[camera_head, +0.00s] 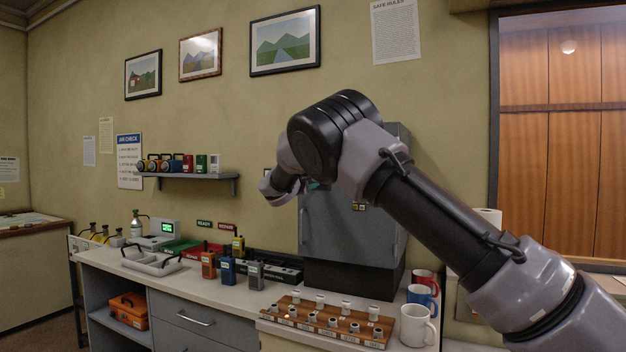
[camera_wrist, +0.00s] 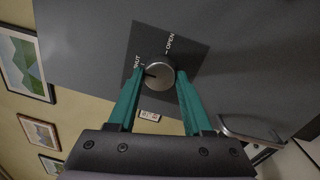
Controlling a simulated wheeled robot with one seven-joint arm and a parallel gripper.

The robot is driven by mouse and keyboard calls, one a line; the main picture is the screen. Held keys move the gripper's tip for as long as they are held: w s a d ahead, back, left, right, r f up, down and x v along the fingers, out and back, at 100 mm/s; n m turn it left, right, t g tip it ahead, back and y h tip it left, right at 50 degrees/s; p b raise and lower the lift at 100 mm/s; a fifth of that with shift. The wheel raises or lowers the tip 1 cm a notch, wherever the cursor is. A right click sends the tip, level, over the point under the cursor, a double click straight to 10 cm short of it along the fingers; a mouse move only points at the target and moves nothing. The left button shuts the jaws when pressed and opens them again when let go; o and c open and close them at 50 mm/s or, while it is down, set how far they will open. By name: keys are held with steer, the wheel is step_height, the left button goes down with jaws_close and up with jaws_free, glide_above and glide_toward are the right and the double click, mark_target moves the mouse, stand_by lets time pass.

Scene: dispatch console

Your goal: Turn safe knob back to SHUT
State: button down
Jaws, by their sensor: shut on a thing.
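The grey safe (camera_head: 325,228) stands on the counter behind my arm. In the wrist view its round silver knob (camera_wrist: 160,68) sits on a dark plate (camera_wrist: 186,55) marked SHUT and OPEN. My gripper (camera_wrist: 159,77) is shut on the knob, one teal finger on each side. A dark mark on the knob's face lies on the side of the SHUT label, though its exact direction is hard to tell. In the head view my gripper (camera_head: 314,185) is at the safe's front, and my arm hides the knob.
A safe handle (camera_wrist: 245,132) juts out right of my gripper in the wrist view. On the counter are a wooden rack of knobs (camera_head: 325,322), several radios (camera_head: 228,271), and mugs (camera_head: 417,325) at the right. A shelf (camera_head: 188,176) hangs left of the safe.

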steer(key=shift+c, duration=1.6)
jaws_free()
steer(key=v, duration=1)
steer(key=shift+s, duration=0.35)
steer(key=shift+a+f, duration=0.1)
steer(key=shift+a, duration=0.05)
